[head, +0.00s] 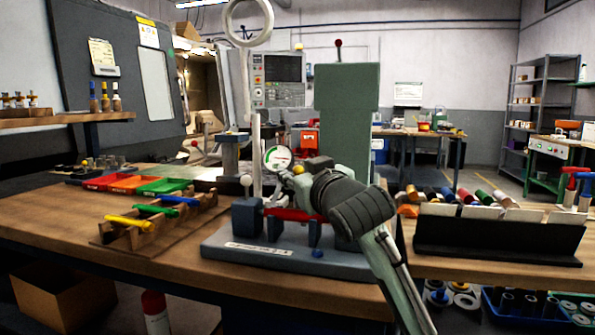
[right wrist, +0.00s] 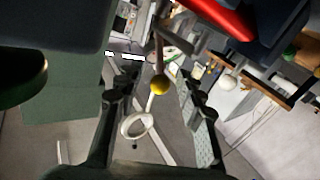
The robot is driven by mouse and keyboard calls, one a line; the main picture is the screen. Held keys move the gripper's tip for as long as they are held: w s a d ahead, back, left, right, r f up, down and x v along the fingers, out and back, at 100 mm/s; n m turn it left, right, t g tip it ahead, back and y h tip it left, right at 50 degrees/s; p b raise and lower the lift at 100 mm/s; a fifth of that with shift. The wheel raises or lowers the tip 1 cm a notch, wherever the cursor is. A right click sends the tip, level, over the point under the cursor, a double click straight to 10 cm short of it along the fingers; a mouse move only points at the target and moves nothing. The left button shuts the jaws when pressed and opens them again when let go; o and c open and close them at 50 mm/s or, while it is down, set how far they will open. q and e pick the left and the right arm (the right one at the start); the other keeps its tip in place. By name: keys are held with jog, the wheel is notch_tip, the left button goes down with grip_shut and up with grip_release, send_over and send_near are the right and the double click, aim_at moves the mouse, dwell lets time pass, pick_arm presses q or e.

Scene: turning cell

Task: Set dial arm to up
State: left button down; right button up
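A gauge with a round white dial (head: 278,158) stands on the grey bench fixture (head: 290,258). A yellow ball knob (head: 298,169) is just right of the dial; I take it for the dial arm's end, but its arm is mostly hidden. My right gripper (head: 314,166) is close beside this knob, and its wrist covers the fixture's right part. My left gripper is not in view.
A red bar (head: 292,214) crosses the fixture, and a white ball (head: 246,180) is at its left. A wooden rack (head: 165,222) with coloured tools and several coloured trays (head: 127,184) stand left. A black holder (head: 498,238) stands right.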

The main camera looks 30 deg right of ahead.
jog(key=shift+c, duration=1.4)
grip_shut()
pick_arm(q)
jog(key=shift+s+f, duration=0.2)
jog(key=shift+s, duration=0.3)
